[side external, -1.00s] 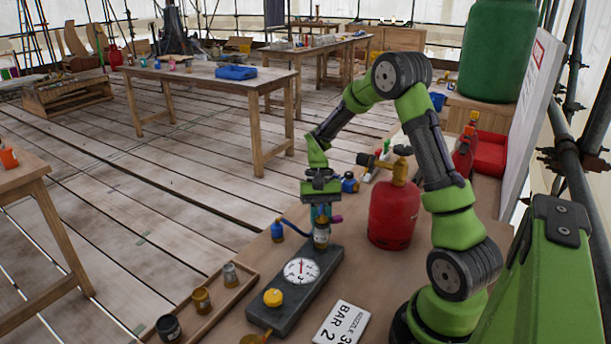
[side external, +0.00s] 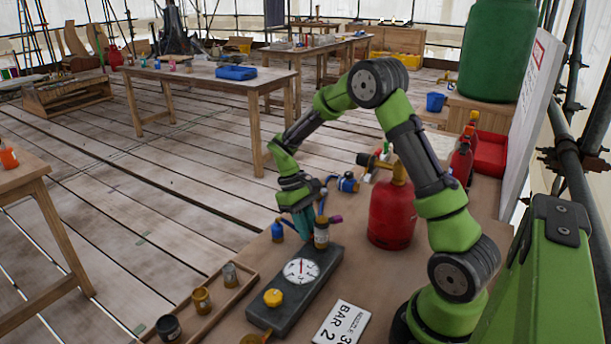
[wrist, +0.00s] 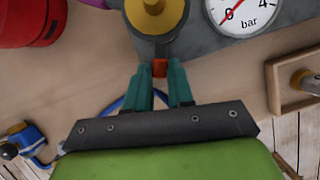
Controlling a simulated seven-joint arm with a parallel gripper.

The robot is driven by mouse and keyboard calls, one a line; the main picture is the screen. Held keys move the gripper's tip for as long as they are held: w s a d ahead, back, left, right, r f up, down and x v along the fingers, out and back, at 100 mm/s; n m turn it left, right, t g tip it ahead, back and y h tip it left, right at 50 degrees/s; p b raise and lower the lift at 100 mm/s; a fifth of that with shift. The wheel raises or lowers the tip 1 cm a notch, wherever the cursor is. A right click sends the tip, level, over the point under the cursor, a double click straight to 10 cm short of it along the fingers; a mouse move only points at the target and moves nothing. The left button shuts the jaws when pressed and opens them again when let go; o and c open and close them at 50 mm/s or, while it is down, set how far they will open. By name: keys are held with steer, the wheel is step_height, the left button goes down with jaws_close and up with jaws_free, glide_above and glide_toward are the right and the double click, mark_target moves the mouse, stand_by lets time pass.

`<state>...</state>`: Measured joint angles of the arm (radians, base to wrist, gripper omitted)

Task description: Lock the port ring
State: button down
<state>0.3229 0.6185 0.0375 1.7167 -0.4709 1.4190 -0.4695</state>
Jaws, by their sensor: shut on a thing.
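The port ring (wrist: 157,22) is a grey round collar around a brass-yellow centre, at the end of the dark gauge block (side external: 313,280). In the side view the port (side external: 321,234) stands upright at the block's far end. A small orange-red tab (wrist: 160,68) sticks out from the ring. My gripper (wrist: 165,75) has teal fingers that close on this tab, one on each side. In the side view my gripper (side external: 306,232) is tilted, close beside the port on its left. The ring's far side is cut off in the wrist view.
A pressure gauge (side external: 301,271) and yellow knob (side external: 273,297) sit on the block. A red gas cylinder (side external: 392,215) stands close to its right. A wooden tray (side external: 207,310) with pots lies at the front left.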

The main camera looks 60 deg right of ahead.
steer(key=shift+s+a+f, duration=0.1)
steer(key=shift+f, duration=0.05)
stand_by(0.3)
steer(key=c, duration=1)
jaws_free()
steer(key=v, duration=1.7)
